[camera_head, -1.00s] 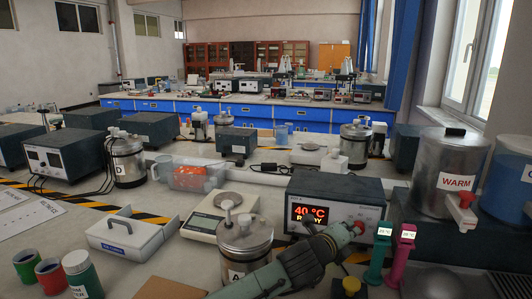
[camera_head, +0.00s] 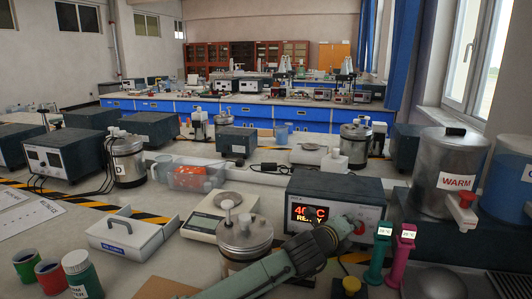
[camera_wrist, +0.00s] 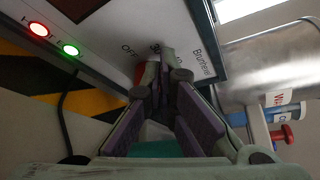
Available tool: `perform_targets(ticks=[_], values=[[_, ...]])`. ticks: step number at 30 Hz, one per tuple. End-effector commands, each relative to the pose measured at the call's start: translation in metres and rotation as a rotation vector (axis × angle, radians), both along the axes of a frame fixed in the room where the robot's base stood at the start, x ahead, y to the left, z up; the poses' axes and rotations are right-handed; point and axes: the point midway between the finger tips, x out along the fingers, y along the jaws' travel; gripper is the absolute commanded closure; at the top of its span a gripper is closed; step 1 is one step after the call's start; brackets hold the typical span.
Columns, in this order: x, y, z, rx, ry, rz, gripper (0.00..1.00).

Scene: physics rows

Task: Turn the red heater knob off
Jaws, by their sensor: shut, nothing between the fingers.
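The heater (camera_head: 335,190) is a dark box with a pale front panel and a lit display reading about 40 °C and a second line. Its red knob (camera_wrist: 141,72) shows in the wrist view as a red patch beside my fingertips, under the printed word OFF. Most of the knob is hidden by the fingers, so its setting cannot be read. My gripper (camera_wrist: 166,74) is shut and empty, its tips at the panel by the knob; whether they touch it I cannot tell. In the head view my gripper (camera_head: 346,226) is in front of the panel's lower right.
A metal canister (camera_head: 245,240) and a scale (camera_head: 205,215) stand left of the heater. Green (camera_head: 381,248) and pink (camera_head: 403,255) handheld devices stand close on the right. The WARM tank (camera_head: 445,160) is behind them. A red and a green lamp (camera_wrist: 70,49) glow on the panel.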

Motion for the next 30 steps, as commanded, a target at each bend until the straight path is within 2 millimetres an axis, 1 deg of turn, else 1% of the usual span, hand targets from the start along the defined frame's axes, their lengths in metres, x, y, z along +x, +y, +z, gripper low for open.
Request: perform_targets(ticks=[16,30], values=[[-0.001,-0.004,-0.006,-0.001,0.001,-0.001,1.00],[-0.001,-0.002,-0.011,0.000,0.003,-0.004,1.00]])
